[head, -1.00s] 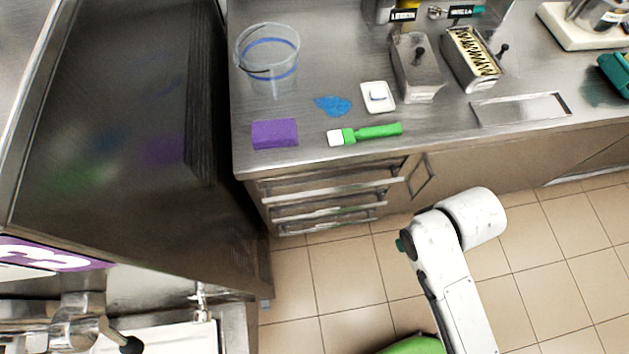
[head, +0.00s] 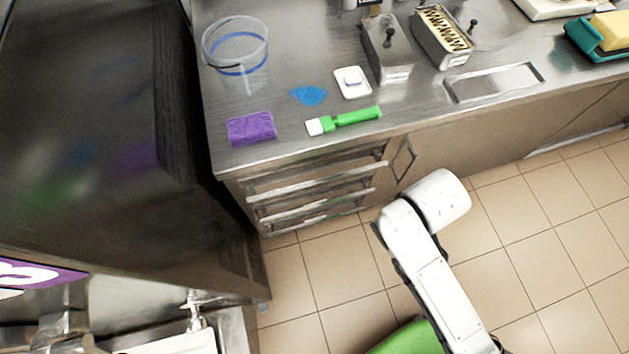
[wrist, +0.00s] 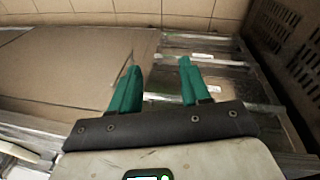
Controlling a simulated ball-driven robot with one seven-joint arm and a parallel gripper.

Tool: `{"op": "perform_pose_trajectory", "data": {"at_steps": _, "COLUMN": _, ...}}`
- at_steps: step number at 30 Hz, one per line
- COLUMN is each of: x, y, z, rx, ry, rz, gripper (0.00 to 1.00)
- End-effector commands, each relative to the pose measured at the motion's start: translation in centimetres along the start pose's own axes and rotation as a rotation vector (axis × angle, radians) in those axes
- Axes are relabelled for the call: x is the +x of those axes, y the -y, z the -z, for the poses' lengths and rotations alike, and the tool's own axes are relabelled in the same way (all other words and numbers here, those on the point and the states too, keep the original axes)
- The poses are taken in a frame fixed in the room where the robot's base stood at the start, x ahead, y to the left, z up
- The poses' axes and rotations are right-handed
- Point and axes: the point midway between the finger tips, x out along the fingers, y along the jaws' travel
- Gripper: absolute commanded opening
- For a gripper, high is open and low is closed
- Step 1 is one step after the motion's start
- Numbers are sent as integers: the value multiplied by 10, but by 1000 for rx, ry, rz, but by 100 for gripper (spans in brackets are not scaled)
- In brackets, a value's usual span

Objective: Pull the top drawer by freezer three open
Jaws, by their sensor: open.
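The drawer stack is under the left end of the steel counter, beside freezer three (head: 95,130), a dark steel body at the left. The top drawer (head: 315,180) has a long bar handle and looks closed. Lower bar handles sit beneath it. In the wrist view the scene is upside down, and the drawer handles (wrist: 238,104) cross at the right. My gripper (wrist: 157,78) is open, its two green fingers apart with nothing seen between them. The fingers are in front of the cabinet and drawer fronts; contact with a handle cannot be told. The head view hides the fingers.
A cabinet panel (head: 470,145) adjoins the drawers at the right. The tiled floor (head: 340,265) before the drawers is clear.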

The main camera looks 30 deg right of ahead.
Motion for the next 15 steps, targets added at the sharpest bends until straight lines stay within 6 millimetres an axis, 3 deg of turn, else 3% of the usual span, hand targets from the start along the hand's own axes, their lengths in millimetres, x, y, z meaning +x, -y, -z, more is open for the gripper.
{"op": "perform_pose_trajectory", "data": {"at_steps": 1, "x": 30, "y": 2, "z": 3, "rx": -17, "ry": -9, "rz": -63, "gripper": 47}}
{"op": "perform_pose_trajectory", "data": {"at_steps": 6, "x": 78, "y": -2, "z": 23, "rx": -91, "ry": -75, "rz": -325, "gripper": 47}}
{"op": "perform_pose_trajectory", "data": {"at_steps": 11, "x": 106, "y": 9, "z": 49, "rx": -202, "ry": -177, "rz": -569, "gripper": 47}}
{"op": "perform_pose_trajectory", "data": {"at_steps": 15, "x": 122, "y": 34, "z": 73, "rx": -328, "ry": -297, "rz": -772, "gripper": 47}}
